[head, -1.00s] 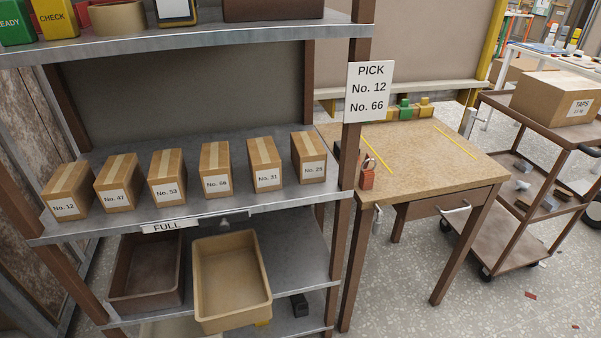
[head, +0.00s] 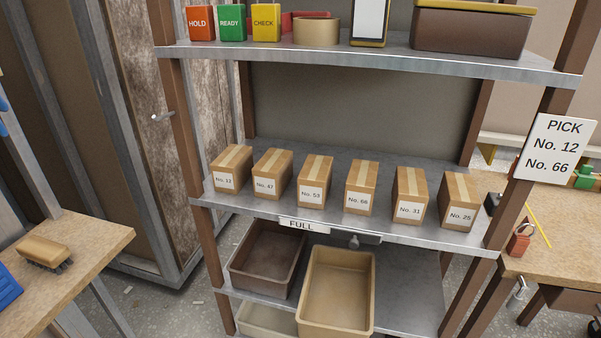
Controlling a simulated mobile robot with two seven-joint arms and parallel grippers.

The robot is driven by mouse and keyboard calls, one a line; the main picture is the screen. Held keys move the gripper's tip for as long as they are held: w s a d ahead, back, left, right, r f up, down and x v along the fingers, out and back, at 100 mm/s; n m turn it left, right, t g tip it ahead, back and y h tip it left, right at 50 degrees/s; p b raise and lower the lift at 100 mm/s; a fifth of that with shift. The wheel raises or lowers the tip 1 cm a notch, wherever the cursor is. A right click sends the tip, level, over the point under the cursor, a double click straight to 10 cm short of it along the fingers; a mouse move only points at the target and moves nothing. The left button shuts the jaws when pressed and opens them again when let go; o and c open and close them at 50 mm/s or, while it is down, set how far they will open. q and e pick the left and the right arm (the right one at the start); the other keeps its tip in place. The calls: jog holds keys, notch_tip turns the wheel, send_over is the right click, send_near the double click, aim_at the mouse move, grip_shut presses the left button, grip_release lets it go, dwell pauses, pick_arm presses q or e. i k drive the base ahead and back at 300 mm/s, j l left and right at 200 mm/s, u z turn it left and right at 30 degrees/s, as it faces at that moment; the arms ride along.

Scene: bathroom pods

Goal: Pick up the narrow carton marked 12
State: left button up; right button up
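The narrow carton marked No. 12 (head: 231,168) stands at the left end of a row on the middle shelf (head: 330,152) of a metal rack. It is brown, with a pale tape strip on top and a white label facing me. Beside it to the right, apart, is the carton marked No. 47 (head: 271,174). Further right are cartons No. 53 (head: 314,181), No. 66 (head: 360,187), No. 31 (head: 410,195) and No. 25 (head: 460,202). A white sign (head: 556,149) on the right post reads PICK No. 12, No. 66. Neither of my grippers shows.
The upper shelf (head: 330,60) overhangs the row. A FULL label (head: 302,226) is on the shelf's front edge. A brown bin (head: 266,262) and a tan bin (head: 336,290) sit below. A bench with a brush (head: 44,252) is at left; another bench (head: 560,255) is at right.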

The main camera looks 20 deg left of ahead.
aim_at(232, 170)
jog(key=i+j, duration=0.15)
jog(key=i, duration=0.4)
jog(key=i+u, duration=0.1)
jog(key=u, duration=0.6)
jog(key=i+u, duration=0.15)
jog(key=u, duration=0.2)
